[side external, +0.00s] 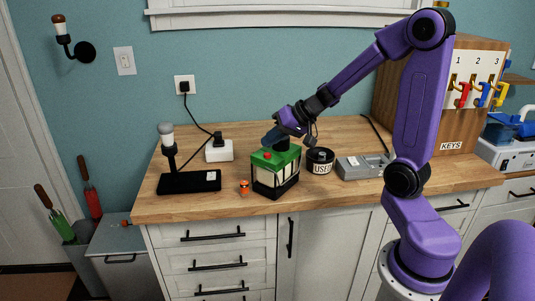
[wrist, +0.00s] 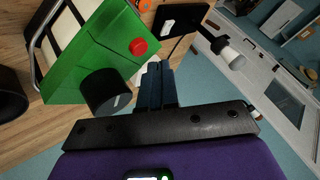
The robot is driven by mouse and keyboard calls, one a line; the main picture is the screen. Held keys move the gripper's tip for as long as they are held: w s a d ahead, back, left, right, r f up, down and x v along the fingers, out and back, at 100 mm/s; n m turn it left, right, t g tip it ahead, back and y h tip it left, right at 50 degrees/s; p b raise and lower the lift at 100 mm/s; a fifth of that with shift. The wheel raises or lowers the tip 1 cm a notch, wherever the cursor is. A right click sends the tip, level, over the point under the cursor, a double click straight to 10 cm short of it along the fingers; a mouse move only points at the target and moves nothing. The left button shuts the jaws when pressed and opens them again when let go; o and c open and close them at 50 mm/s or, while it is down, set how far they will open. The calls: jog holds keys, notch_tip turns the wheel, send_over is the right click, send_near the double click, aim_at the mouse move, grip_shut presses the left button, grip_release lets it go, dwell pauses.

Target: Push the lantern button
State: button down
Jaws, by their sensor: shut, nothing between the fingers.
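The lantern (side external: 275,174) is a box with a green top, pale side panels and a dark base, standing upright on the wooden counter. Its green top (wrist: 75,65) fills the left of the wrist view. A round red button (wrist: 138,46) sits near one edge of that top; it also shows in the side view (side external: 267,155). A black cylinder (wrist: 107,91) stands on the top beside the button. My gripper (side external: 270,138) is just above the lantern, pointing down, shut and empty. In the wrist view its fingertips (wrist: 158,68) are near the red button; I cannot tell whether they touch anything.
A small orange figure (side external: 244,188) stands left of the lantern, near a black-based lamp (side external: 188,182). A white power box (side external: 219,151) is behind. A black tin marked USED (side external: 320,161) and a grey box (side external: 362,166) are to the right.

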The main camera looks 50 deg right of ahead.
aim_at(271, 155)
jog(key=shift+f, duration=0.1)
jog(key=shift+f, duration=0.35)
jog(key=shift+f, duration=0.5)
dwell(1.0)
jog(key=shift+r, duration=0.95)
jog(key=shift+r, duration=3)
